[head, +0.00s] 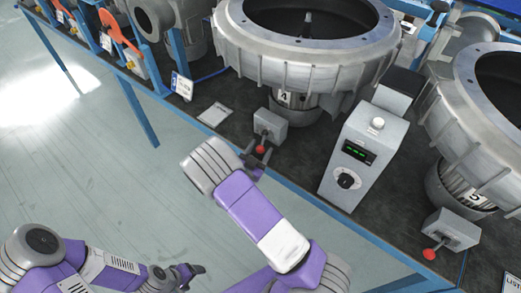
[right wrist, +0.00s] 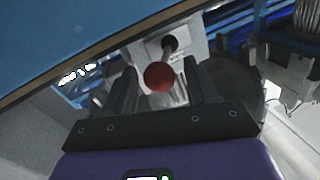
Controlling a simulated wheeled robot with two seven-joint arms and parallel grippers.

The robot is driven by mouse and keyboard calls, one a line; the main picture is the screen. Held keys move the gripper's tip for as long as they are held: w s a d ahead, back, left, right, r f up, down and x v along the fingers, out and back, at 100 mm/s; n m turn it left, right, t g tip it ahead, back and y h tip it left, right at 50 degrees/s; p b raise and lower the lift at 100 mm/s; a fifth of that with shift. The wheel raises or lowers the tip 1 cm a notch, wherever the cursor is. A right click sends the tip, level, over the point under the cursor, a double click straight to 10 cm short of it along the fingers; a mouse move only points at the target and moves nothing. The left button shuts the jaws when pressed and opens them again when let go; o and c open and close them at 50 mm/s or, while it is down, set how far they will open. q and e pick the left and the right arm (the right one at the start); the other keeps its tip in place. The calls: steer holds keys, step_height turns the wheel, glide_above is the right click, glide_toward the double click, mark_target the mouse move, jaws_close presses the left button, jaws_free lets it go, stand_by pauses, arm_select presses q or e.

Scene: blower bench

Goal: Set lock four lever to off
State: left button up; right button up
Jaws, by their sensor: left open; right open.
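The lock four lever has a red ball knob (head: 261,149) on a short stem from a small grey box (head: 271,126), in front of the blower marked 4 (head: 284,98). In the right wrist view the red knob (right wrist: 160,76) sits between the two dark fingers of my right gripper (right wrist: 162,88), with gaps on both sides. My right gripper (head: 257,157) is open at the knob in the head view. I cannot tell whether any finger touches it. My left gripper (head: 192,270) is open and empty, low at the left over the floor, away from the bench.
A grey control box (head: 364,152) with a green display and dial stands right of the lever. A second red-knobbed lever (head: 429,253) belongs to blower 5 (head: 470,130). A paper card (head: 214,114) lies left of the lever. The blue bench edge (head: 330,209) runs beneath my right arm.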

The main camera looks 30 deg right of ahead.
steer(key=shift+w+d, duration=0.15)
steer(key=shift+d, duration=0.15)
jaws_close()
